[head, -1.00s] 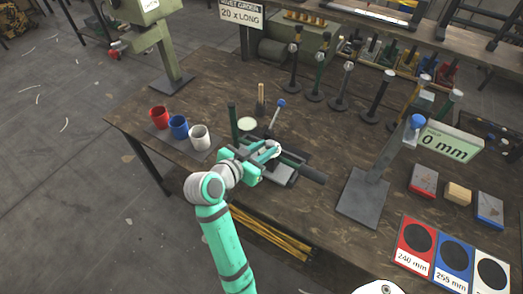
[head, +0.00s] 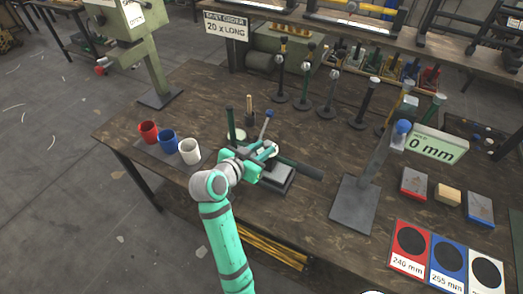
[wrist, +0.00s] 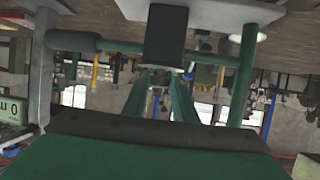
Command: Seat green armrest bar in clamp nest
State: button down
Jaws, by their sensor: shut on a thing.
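My gripper (head: 266,153) is over the clamp fixture on the bench and shut on the green armrest bar. The bar's thick dark end (head: 303,170) sticks out to the right of my gripper in the head view. In the wrist view the bar (wrist: 205,57) runs crosswise, with its dark end at the left. The clamp nest's grey base (head: 277,180) shows below the bar, and a blue-knobbed lever (head: 267,122) stands behind my gripper. My gripper and wrist hide the grasp and much of the nest; I cannot tell whether the bar touches the nest.
Red (head: 148,132), blue (head: 168,141) and white (head: 189,151) cups stand left of the fixture. A green upright rod (head: 230,123) stands just behind it. A post with a "0 mm" display (head: 436,144) stands to the right. Several dark stands line the back.

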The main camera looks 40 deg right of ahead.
jog(key=shift+f, duration=0.1)
dwell(0.3)
jog(key=shift+f, duration=0.2)
jog(key=shift+d, duration=0.1)
dwell(0.5)
dwell(0.8)
jog(key=shift+s, duration=0.1)
jog(key=shift+f, duration=1.1)
dwell(0.5)
jog(key=c, duration=1.4)
grip_release()
jog(key=shift+o, duration=0.2)
jog(key=shift+f, duration=0.1)
